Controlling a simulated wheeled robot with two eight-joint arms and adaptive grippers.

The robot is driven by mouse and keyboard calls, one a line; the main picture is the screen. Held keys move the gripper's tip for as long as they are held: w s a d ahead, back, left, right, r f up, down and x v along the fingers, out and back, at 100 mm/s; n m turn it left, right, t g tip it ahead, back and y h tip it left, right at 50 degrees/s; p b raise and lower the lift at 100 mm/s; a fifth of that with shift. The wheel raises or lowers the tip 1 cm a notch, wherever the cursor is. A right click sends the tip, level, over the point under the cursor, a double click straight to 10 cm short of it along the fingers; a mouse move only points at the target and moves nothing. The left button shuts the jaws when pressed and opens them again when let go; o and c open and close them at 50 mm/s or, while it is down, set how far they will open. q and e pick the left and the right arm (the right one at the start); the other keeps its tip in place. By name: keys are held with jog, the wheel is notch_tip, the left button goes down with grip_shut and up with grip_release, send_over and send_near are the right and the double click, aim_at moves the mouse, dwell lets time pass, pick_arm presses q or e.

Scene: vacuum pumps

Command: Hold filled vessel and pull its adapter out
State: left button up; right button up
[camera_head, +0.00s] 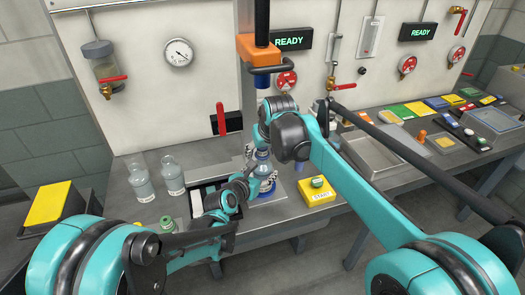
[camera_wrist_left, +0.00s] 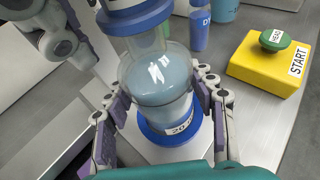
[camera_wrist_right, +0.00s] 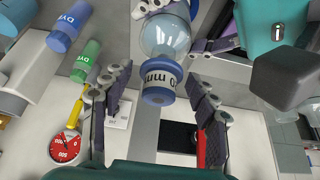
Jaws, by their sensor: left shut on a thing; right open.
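The filled vessel (camera_wrist_left: 160,85) is a clear round flask of pale blue liquid with a blue base ring. My left gripper (camera_wrist_left: 162,105) is shut on it, one finger on each side; in the head view the vessel (camera_head: 262,168) looks upright. The adapter (camera_wrist_right: 160,78), a white-and-blue collar with lettering, sits on the vessel's neck; its lower part also shows in the left wrist view (camera_wrist_left: 135,16). My right gripper (camera_wrist_right: 155,82) is open, with a finger on either side of the adapter and visible gaps. In the head view its fingers are partly hidden by its wrist.
A yellow START box (camera_head: 317,192) with a green button stands right of the vessel. Two flasks (camera_head: 156,178) stand to the left. Blue (camera_wrist_right: 68,27) and green (camera_wrist_right: 86,60) dye bottles are nearby. An orange-headed fixture (camera_head: 258,52) hangs above.

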grip_shut()
jog(key=shift+r, duration=2)
pick_arm(q)
jog(key=o, duration=1.7)
jog(key=shift+o, duration=0.2)
jog(key=v, duration=1.2)
